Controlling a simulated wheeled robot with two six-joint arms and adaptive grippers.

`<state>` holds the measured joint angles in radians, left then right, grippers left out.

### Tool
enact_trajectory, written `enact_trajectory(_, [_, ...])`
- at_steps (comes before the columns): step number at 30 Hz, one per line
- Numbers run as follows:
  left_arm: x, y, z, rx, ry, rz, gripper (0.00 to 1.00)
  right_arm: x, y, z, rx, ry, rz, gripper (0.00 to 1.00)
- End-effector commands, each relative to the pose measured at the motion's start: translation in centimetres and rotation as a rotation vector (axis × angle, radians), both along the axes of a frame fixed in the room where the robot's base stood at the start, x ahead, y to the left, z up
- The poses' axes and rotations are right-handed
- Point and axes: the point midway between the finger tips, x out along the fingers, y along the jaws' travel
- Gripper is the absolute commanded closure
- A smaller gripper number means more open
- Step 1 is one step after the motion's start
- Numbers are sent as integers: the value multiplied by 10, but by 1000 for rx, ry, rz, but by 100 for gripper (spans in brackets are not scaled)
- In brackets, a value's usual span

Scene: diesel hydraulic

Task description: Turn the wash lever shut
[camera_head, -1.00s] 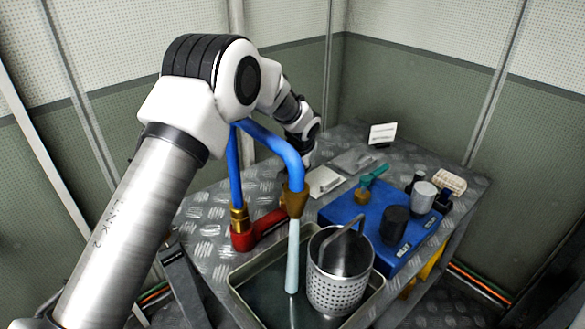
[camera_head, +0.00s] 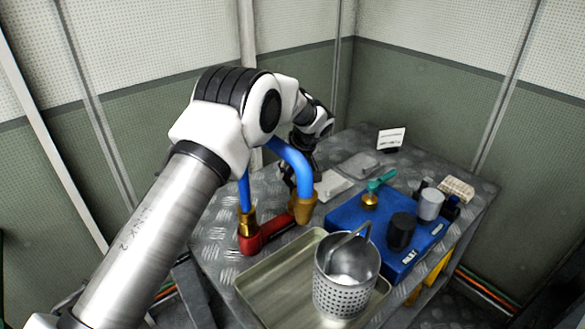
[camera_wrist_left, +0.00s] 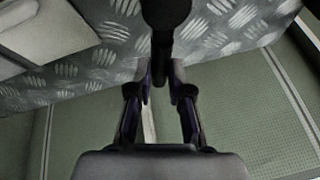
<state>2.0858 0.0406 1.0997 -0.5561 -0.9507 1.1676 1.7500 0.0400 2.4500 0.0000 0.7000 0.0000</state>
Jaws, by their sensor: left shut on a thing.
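The wash pipe is blue (camera_head: 291,163), with a brass outlet (camera_head: 302,211) and a red base (camera_head: 268,232). No water shows below the outlet. My left gripper (camera_head: 298,178) is behind the pipe, partly hidden by it. In the left wrist view, its fingers (camera_wrist_left: 160,85) are closed around the narrow lower part of a dark handle (camera_wrist_left: 166,14), which looks like the wash lever. The lever is hidden in the head view, so its angle is hard to tell. My right gripper is not in view.
To the right, a blue block (camera_head: 345,218) carries a teal-handled valve (camera_head: 380,181) and black and grey cylinders. A white card (camera_head: 391,139) stands at the back.

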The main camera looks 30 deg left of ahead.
Motion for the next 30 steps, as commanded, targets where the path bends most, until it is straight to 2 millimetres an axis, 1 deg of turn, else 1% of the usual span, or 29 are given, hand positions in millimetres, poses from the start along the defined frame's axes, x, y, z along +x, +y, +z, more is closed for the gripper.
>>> enact_trajectory(1, [-2,1,1,-1,4,35,100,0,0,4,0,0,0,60])
enact_trajectory(6, [-8,5,0,-1,5,147,100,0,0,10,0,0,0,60])
enact_trajectory(12, [-13,8,0,-1,4,228,100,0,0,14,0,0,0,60])
enact_trajectory(18, [-15,9,-1,-1,5,262,100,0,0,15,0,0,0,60])
enact_trajectory(29, [-15,9,-2,-2,5,267,100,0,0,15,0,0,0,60])
enact_trajectory(30, [-15,9,-2,-2,5,267,74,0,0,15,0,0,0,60])
